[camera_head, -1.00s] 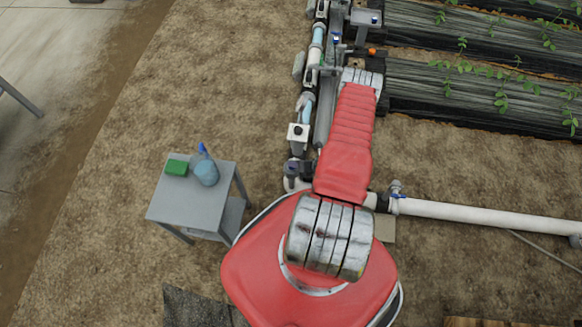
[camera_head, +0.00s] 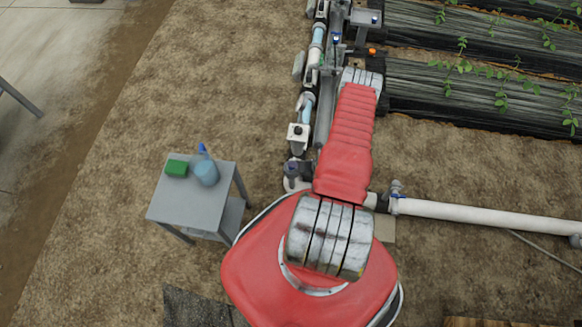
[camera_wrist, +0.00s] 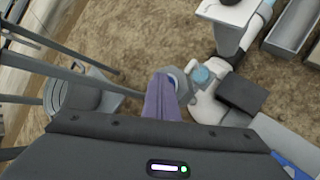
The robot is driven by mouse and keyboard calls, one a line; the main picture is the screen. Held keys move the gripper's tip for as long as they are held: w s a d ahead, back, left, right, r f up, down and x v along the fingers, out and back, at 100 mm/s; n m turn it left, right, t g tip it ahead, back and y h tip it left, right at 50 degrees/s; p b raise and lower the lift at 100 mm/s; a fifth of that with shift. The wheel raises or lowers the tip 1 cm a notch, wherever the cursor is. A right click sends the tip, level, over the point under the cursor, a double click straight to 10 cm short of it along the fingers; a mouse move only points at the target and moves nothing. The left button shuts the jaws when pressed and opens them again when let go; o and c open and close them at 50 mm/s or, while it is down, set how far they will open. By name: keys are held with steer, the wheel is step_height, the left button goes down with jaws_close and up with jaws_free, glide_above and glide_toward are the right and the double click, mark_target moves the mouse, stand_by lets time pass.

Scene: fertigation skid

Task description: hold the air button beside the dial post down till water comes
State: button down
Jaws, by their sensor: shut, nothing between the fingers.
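In the wrist view my gripper (camera_wrist: 162,98) reaches up from the bottom edge, its narrow purple-grey fingers together and empty. Their tips overlap a grey hexagonal fitting (camera_wrist: 181,83) in the picture. A pale blue round cap (camera_wrist: 203,76) lies just right of it, on a white pipe elbow. I cannot tell whether the tips touch anything, nor surely which part is the air button. A white flat-topped post (camera_wrist: 228,12) stands beyond; it may be the dial post, but no dial face shows. In the head view my red arm hides the gripper.
A grey side table (camera_head: 190,205) with a green block (camera_head: 177,168) and a blue jug (camera_head: 206,173) stands left of my base. A white pipe (camera_head: 490,214) runs right. Black-covered plant beds (camera_head: 480,95) lie at upper right.

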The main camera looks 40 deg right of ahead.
steer(key=shift+r, duration=0.1)
stand_by(0.5)
steer(key=shift+r, duration=0.7)
steer(key=shift+r, duration=2.5)
